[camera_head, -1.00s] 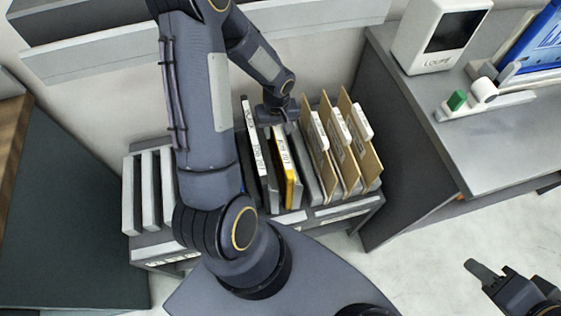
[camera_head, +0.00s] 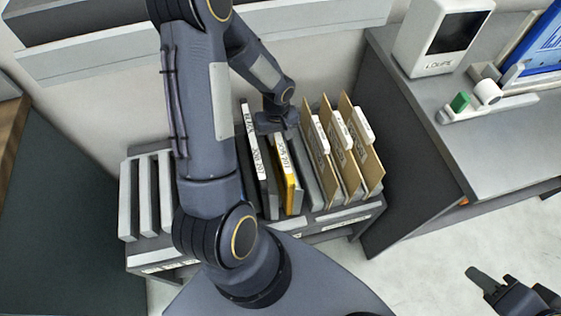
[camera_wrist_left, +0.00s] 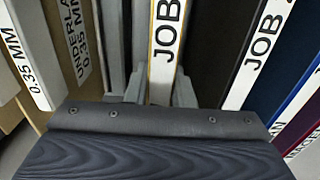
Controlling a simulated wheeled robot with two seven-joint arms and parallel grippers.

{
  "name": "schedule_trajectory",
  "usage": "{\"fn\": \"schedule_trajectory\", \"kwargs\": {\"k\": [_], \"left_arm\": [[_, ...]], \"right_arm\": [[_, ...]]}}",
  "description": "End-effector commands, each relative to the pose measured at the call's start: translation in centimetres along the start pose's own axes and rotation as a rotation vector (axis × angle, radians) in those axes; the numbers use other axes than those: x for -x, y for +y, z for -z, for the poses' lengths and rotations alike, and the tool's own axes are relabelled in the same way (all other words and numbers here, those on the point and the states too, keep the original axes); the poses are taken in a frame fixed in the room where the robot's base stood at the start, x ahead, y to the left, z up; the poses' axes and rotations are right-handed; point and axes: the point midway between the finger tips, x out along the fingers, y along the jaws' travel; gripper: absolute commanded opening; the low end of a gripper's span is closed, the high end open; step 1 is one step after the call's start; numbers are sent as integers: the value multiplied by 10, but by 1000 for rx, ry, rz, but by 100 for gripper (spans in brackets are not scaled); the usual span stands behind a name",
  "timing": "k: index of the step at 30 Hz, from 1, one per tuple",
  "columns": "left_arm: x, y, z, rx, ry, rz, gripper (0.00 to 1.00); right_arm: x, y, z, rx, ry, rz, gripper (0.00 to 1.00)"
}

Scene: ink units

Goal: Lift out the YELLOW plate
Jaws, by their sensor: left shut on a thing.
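The yellow plate (camera_head: 291,193) stands on edge in the rack, with a white label along its top edge. A dark plate with a white label stands beside it on the left. My left gripper (camera_head: 277,120) is at the far end of the yellow plate's top edge, pointing down. In the left wrist view its two grey fingers (camera_wrist_left: 160,92) are shut on the yellow-edged plate (camera_wrist_left: 164,45), whose label reads "JOB". The fingertips are hard to see in the head view. My right gripper (camera_head: 500,287) is at the bottom right, away from the rack, its jaw opening unclear.
Brown cardboard dividers (camera_head: 366,165) with white tabs stand close on the right in the rack (camera_head: 350,212). Grey panels (camera_head: 128,205) stand at its left end. A desk (camera_head: 455,150) with a white "LOUPE" device (camera_head: 425,60) is at the right.

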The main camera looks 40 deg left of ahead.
Motion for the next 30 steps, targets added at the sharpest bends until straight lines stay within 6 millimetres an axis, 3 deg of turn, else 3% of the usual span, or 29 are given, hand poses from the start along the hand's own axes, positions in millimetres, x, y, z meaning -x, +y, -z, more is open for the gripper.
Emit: {"fn": "schedule_trajectory", "kwargs": {"k": [30], "left_arm": [[111, 0, 0, 0, 1, -1, 0]], "right_arm": [[62, -28, 31, 0, 0, 0, 36]]}}
